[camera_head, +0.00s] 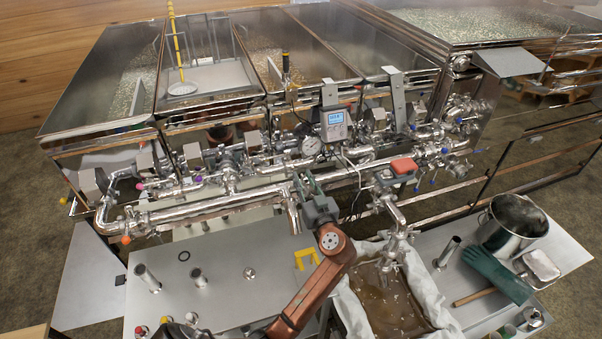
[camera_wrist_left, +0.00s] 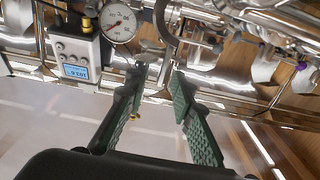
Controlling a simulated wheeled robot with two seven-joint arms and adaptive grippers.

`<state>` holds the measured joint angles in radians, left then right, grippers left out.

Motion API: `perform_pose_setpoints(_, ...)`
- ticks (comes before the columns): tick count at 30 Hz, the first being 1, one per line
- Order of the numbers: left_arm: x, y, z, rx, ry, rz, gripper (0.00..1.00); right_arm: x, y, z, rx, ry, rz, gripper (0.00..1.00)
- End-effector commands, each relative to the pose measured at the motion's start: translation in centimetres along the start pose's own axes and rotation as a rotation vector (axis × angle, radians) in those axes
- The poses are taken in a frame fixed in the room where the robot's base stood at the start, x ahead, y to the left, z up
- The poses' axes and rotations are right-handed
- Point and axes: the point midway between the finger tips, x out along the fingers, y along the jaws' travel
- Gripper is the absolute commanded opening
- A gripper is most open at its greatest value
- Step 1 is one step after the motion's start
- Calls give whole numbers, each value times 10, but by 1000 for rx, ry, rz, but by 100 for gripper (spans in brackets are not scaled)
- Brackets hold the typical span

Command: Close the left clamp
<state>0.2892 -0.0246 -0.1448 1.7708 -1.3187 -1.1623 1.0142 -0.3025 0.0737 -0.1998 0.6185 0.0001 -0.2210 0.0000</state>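My left gripper (camera_head: 307,183) reaches up to the front of the steel pipework, just below the long horizontal pipe. In the left wrist view, its two green ribbed fingers (camera_wrist_left: 158,75) are apart, with nothing held between them. A thin curved metal piece (camera_wrist_left: 161,22), possibly part of the left clamp, stands just beyond the fingertips against the pipe. I cannot tell whether it is open or closed, or whether the fingers touch it. In the head view the gripper hides that spot. My right gripper is not in view.
A digital display box (camera_head: 335,124) and a round gauge (camera_head: 311,146) sit above the gripper. Below stand a steel table (camera_head: 225,258), a cloth-lined basin (camera_head: 428,295), a metal bucket (camera_head: 512,222) and a green glove (camera_head: 497,275).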

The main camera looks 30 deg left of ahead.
Motion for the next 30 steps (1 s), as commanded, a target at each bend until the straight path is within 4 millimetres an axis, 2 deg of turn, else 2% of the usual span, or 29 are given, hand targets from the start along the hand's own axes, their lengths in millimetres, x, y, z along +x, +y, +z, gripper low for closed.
perform_pose_setpoints(5,13,0,0,1,0,1,23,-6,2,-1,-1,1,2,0)
perform_pose_setpoints(13,15,0,1,1,-1,1,23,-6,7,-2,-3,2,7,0)
perform_pose_setpoints(23,14,0,1,1,-1,1,1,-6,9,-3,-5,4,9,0)
perform_pose_setpoints(30,14,0,1,1,-1,1,0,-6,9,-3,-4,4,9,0)
